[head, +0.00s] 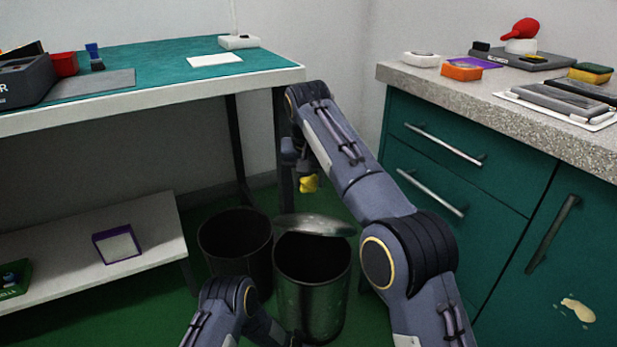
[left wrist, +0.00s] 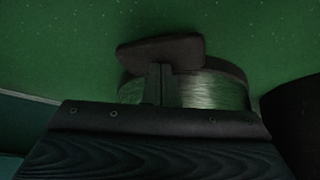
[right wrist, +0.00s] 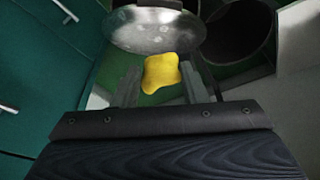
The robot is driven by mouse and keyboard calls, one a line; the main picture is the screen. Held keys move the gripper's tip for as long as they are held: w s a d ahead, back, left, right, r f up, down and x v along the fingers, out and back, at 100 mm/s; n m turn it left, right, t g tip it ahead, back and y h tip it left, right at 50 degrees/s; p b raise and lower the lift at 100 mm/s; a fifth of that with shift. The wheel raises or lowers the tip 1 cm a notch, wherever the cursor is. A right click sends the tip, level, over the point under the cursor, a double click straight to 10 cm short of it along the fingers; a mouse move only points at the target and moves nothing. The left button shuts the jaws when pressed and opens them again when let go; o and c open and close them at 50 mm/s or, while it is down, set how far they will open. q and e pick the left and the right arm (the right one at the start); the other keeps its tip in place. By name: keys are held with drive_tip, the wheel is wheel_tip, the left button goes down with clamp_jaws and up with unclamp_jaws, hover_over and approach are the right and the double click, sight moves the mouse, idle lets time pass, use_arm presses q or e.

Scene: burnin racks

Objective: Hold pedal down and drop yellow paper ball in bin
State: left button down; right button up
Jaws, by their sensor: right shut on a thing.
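The yellow paper ball (head: 309,184) is held between the fingertips of my right gripper (head: 306,176), above and behind the pedal bin. In the right wrist view the ball (right wrist: 161,75) sits between the two fingers. The metal pedal bin (head: 311,295) stands on the floor with its lid (head: 316,225) raised and its dark mouth open. My left gripper (left wrist: 158,84) is low at the foot of the bin, its fingers together. Their tips reach the dark pedal (left wrist: 160,51), apparently touching it. The pedal is hidden in the head view.
A black open bin (head: 236,240) stands just left of the pedal bin. The teal workbench (head: 150,68) with its low shelf (head: 150,212) is at left, with a dark leg behind the bins. Green drawers (head: 455,175) under a stone counter (head: 470,88) bound the right side.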

use_arm(q)
drive_tip(key=shift+s+f, duration=0.15)
drive_tip(key=shift+f, duration=0.6)
use_arm(e)
drive_tip(key=o, duration=1)
drive_tip(key=shift+o, duration=0.5)
drive_tip(key=o, duration=0.7)
use_arm(q)
drive_tip(key=shift+r, duration=0.2)
drive_tip(key=shift+r+p, duration=2.25)
drive_tip(key=shift+r, duration=1.25)
use_arm(e)
drive_tip(key=shift+r, duration=2.15)
